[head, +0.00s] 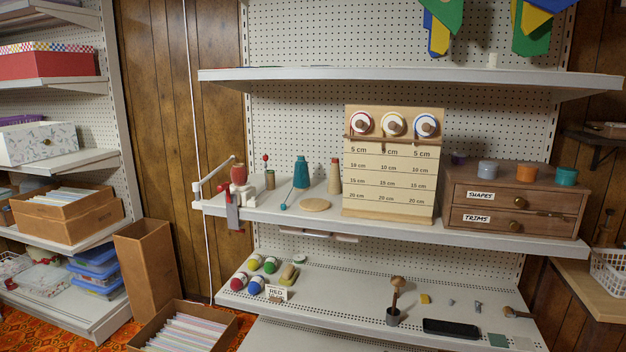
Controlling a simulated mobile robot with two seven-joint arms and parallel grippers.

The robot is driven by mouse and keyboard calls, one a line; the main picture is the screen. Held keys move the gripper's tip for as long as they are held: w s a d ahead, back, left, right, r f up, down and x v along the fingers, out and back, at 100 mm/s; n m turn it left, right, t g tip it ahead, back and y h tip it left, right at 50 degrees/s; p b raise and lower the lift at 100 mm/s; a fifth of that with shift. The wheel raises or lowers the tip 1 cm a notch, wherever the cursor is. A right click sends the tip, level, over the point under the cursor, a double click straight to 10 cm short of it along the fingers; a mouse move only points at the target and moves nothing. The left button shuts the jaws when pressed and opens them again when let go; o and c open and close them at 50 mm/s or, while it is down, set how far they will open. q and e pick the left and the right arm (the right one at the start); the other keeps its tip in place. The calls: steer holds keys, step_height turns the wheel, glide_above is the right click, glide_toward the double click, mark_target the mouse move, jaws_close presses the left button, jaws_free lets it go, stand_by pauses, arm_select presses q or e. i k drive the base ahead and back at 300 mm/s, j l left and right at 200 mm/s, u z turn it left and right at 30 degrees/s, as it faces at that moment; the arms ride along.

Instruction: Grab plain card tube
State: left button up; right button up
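A small brownish cylinder (270,180) stands farther left, by a red-topped stick. Neither of my grippers shows in the head view.
A wooden measuring board (389,190) with ribbon rolls and a drawer box (515,200) stand right of the tan piece. A round wooden disc (315,205) lies before it. A white-armed winder (239,186) sits at the left shelf end. An upper shelf (400,77) overhangs.

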mark_target(239, 174)
steer(key=i+j, duration=0.2)
steer(key=i, duration=0.3)
steer(key=i+j+u, duration=0.1)
steer(key=i+j, duration=0.15)
steer(key=i, duration=0.25)
